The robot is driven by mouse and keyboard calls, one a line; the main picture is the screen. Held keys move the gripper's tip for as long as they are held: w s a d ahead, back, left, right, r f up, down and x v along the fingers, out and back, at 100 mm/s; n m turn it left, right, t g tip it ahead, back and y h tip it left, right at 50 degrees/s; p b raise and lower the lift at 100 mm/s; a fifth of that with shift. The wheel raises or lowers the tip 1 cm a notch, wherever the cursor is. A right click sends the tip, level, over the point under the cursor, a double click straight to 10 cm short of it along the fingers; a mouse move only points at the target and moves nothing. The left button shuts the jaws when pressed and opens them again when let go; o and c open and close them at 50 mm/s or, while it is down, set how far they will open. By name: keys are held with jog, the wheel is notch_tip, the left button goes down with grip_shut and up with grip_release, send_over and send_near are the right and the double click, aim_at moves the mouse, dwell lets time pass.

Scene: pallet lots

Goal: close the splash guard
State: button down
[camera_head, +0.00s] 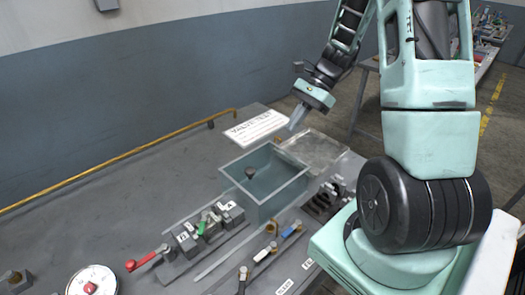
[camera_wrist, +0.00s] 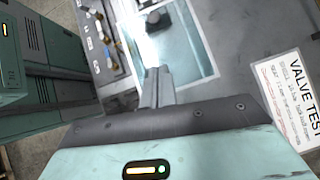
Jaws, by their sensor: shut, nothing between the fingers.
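The splash guard seems to be the clear, pale-blue walled enclosure (camera_head: 282,193) on the workbench; its top looks open and a dark knob-like part (camera_head: 250,172) shows inside. A pale, see-through-looking panel (camera_head: 318,150) lies beside its right side; I cannot tell whether it is part of the guard. In the wrist view a pale-blue edged area (camera_wrist: 205,52), likely the guard, lies beyond my fingers, with bright glare. My gripper (camera_head: 297,121) is shut and empty, above the bench near the enclosure's far right corner. Its fingers also show in the wrist view (camera_wrist: 157,82).
A white "VALVE TEST" card (camera_head: 256,128) lies behind the enclosure. Valve blocks (camera_head: 208,228), a red-handled lever (camera_head: 150,258), a blue-handled lever (camera_head: 291,230) and a round gauge (camera_head: 92,282) sit in front. A yellow pipe (camera_head: 120,156) runs along the back wall.

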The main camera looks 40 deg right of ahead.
jog(key=p, duration=0.2)
send_near(263, 172)
jog(key=x, duration=0.3)
jog(key=shift+a+r, duration=0.15)
jog(key=shift+a, duration=0.15)
jog(key=shift+w+a+f+p, duration=0.15)
jog(key=shift+a+f+p, duration=0.1)
jog(key=shift+a, duration=0.7)
jog(key=shift+w+a+f+p, duration=0.15)
jog(key=shift+a+f+p, duration=0.05)
jog(key=shift+a, duration=0.8)
